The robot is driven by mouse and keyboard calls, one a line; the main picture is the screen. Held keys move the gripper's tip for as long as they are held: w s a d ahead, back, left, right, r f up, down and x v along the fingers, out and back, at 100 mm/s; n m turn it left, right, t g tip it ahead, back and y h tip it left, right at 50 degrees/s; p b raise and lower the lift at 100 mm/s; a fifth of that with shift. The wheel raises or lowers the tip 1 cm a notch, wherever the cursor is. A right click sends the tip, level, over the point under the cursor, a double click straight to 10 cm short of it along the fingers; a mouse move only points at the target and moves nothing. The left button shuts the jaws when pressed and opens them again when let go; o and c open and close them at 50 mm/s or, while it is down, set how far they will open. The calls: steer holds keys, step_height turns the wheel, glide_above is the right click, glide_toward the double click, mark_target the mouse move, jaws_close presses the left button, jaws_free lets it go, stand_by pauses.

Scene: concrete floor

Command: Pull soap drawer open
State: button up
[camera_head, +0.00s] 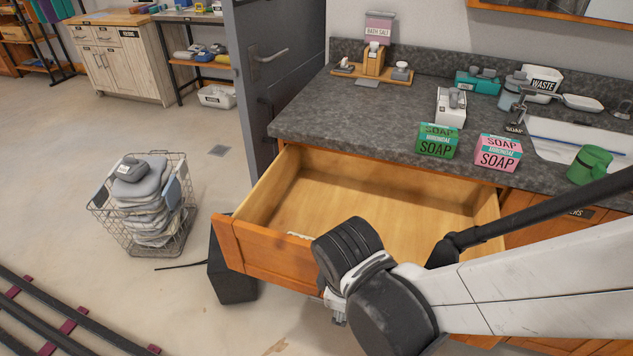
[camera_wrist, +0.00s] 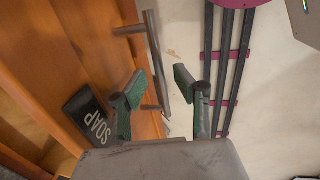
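The soap drawer (camera_head: 262,250) is a wooden drawer under the grey counter. It stands pulled well out, and its bare inside shows. In the wrist view its orange-brown front (camera_wrist: 85,35) carries a black SOAP label (camera_wrist: 88,118) and a metal bar handle (camera_wrist: 155,70). My gripper (camera_wrist: 160,90) is open, with green-padded fingers apart. The bar appears between the fingers in the picture; I cannot tell whether it lies at their depth, and no grip on it shows. In the head view my wrist hides most of the fingers and the handle.
Green (camera_head: 436,141) and pink (camera_head: 497,153) soap boxes stand near the counter edge (camera_head: 330,115), above the drawer. A wire basket of folded cloths (camera_head: 150,205) stands on the floor at left. A dark box (camera_head: 232,270) sits beside the drawer's left corner.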

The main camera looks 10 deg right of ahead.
steer(key=shift+r, duration=0.15)
step_height(320, 180, up, 12)
steer(key=s+a, duration=0.1)
steer(key=s, duration=0.1)
steer(key=shift+f, duration=0.25)
stand_by(0.5)
stand_by(0.4)
steer(key=w+d+r+m+t+y+p, duration=0.1)
steer(key=w+d+r+m+t+p, duration=0.3)
steer(key=d+r+m, duration=0.5)
steer(key=w+r+m+t, duration=0.1)
steer(key=w+m, duration=0.1)
steer(key=m, duration=0.1)
steer(key=shift+d+r+p, duration=0.25)
steer(key=shift+r+p, duration=0.05)
steer(key=shift+p, duration=0.05)
